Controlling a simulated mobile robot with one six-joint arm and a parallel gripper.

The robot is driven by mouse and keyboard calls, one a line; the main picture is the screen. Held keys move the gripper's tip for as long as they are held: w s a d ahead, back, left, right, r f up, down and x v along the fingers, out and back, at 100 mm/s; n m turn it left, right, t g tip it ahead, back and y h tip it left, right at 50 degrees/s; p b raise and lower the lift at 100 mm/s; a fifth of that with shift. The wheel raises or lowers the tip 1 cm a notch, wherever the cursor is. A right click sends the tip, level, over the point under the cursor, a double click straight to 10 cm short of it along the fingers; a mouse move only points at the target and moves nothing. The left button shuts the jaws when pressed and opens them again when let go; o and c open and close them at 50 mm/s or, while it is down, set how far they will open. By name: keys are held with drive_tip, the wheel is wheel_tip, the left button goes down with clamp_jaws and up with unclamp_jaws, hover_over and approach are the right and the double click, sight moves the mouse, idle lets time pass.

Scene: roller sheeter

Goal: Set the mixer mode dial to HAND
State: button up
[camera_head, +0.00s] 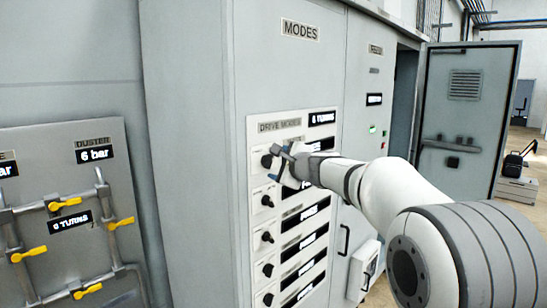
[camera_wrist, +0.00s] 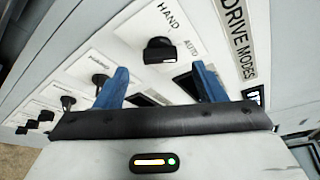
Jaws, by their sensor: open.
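My gripper (camera_head: 285,158) is at the top of the DRIVE MODES panel (camera_head: 250,132), beside the uppermost black dial (camera_head: 266,161). In the wrist view the two blue fingers of my gripper (camera_wrist: 160,68) are apart. The top dial (camera_wrist: 160,50) shows beyond the fingertips, between them and not gripped. HAND and AUTO are printed above and to the right of this dial; its exact pointing is unclear. No mixer name is readable, as the fingers and wrist cover part of the row labels.
Several similar dials run down the panel below, such as the second dial (camera_head: 266,201). A pipe board with yellow valve handles (camera_head: 65,204) is at the left. An open cabinet door (camera_head: 466,110) stands at the right, behind my arm.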

sight(271, 162)
drive_tip(key=p+x, duration=0.1)
drive_tip(key=x, duration=0.4)
drive_tip(key=shift+s, duration=0.1)
